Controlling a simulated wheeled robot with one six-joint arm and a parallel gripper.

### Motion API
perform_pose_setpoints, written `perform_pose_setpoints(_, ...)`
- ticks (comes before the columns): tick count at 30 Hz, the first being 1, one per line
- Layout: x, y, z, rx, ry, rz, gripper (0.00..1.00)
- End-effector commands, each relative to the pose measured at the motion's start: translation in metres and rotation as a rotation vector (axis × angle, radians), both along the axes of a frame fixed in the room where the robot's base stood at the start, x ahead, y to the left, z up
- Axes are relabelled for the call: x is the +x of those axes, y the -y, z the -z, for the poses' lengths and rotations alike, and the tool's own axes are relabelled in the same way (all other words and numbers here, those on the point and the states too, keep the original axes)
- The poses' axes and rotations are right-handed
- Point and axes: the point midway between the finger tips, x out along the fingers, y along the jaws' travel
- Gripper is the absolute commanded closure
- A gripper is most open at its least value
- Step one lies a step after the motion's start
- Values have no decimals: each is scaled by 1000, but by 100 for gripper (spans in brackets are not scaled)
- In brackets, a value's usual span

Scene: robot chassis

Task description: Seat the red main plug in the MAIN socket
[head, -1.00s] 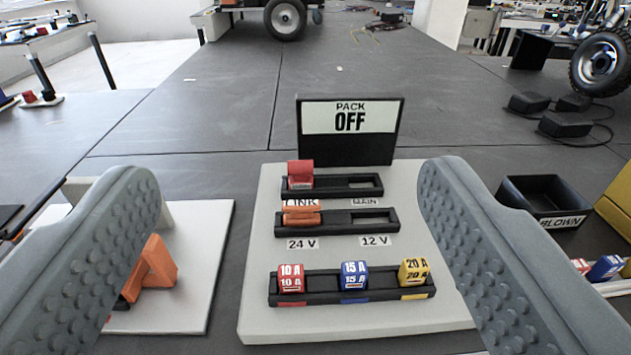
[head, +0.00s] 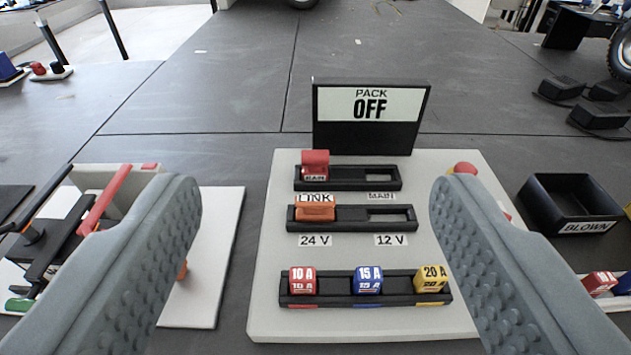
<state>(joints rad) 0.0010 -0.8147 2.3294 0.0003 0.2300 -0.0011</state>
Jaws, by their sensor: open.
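The red main plug (head: 315,166) stands upright in the left slot of the upper black socket bar on the pale panel (head: 262,290). The MAIN socket (head: 380,173) is the right slot of that bar, above a small MAIN label, and it looks empty. My gripper (head: 317,188) is open and empty. Its two grey fingers are wide apart, one on each side of the panel, and touch no plug that I can see.
An orange plug (head: 315,209) sits in the lower bar's left slot, above 24 V. Several coloured fuses line the front bar (head: 327,301). A PACK OFF sign (head: 369,138) stands behind. A red knob (head: 465,168) is beside my right finger; the BLOWN bin (head: 575,180) is further right.

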Motion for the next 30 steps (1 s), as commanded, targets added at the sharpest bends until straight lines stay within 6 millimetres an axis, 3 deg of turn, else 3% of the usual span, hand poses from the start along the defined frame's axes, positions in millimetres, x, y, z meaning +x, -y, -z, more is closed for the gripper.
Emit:
perform_pose_setpoints(3,30,0,0,0,-101,1,33)
perform_pose_setpoints(14,111,1,10,-1,-402,1,33)
perform_pose_setpoints(30,220,4,48,1,-849,1,33)
